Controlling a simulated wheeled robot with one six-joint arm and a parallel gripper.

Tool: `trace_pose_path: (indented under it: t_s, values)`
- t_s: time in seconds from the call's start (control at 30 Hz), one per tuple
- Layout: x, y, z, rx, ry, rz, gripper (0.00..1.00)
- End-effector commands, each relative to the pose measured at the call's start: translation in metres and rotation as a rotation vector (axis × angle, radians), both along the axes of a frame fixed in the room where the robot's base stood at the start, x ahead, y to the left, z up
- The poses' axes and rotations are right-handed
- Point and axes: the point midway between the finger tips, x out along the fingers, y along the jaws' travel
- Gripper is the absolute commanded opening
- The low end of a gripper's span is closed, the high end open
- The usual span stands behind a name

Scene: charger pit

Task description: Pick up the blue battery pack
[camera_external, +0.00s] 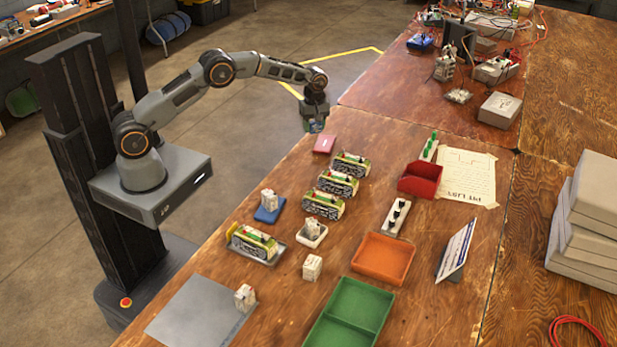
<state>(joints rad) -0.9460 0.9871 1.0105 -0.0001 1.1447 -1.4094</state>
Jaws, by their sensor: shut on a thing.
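My gripper (315,112) is at the end of the outstretched arm, just off the far left edge of the wooden table, above the floor. It is shut on a small bluish thing, which I take to be the blue battery pack (316,127). Only a little of it shows below the jaws, so its shape is mostly hidden. It hangs clear of the table top.
Several toy-like tracked vehicles (323,204) stand on the wooden table (290,310). White blocks stand near them, one on a blue pad (269,215). Red (419,180), orange (383,259) and green (350,312) trays are to the right. A pink pad (324,144) lies near the edge.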

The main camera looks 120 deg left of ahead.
Motion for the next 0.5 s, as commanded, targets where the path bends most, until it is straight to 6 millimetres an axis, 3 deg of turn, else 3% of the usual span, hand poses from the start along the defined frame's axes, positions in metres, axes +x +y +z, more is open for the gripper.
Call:
trace_pose_path:
  t_s: [0.2, 0.5]
  values:
    - [-0.024, -0.027, 0.045, 0.006, -0.004, 0.001, 0.14]
    - [-0.059, -0.069, 0.069, 0.004, -0.002, 0.001, 0.14]
